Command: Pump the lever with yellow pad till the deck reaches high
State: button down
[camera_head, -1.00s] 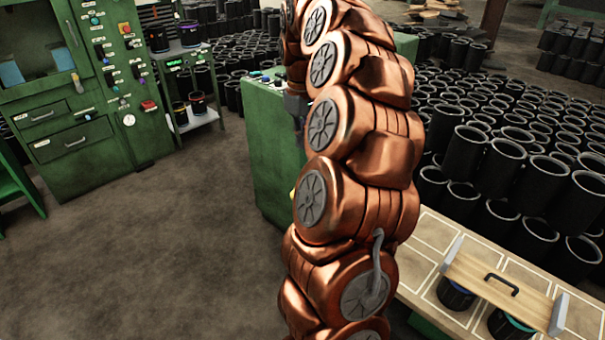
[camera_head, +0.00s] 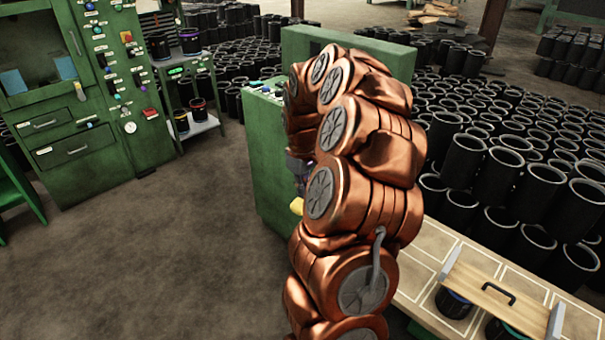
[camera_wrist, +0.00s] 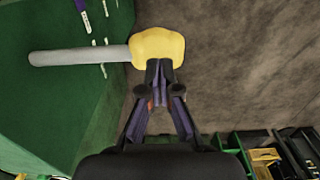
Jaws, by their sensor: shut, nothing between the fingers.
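The lever's yellow pad (camera_wrist: 157,47) shows at the top middle of the wrist view, at the end of a grey lever bar (camera_wrist: 80,55) that runs left to the green cabinet. My gripper (camera_wrist: 159,70) is shut and empty. Its fingertips overlap the pad's lower edge in the wrist view; I cannot tell whether they touch it. In the head view the yellow pad (camera_head: 297,206) peeks out left of my arm, beside the green cabinet (camera_head: 268,165). My arm hides the lever bar there. I cannot make out the deck.
A tiled bench (camera_head: 425,270) with a wooden board and handle stands at the lower right. Black sleeves (camera_head: 500,165) are stacked behind it. A green control cabinet (camera_head: 90,150) stands at the left. The floor (camera_head: 170,250) between is clear.

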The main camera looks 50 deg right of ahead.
jog(key=shift+f, duration=1.05)
jog(key=shift+f, duration=0.1)
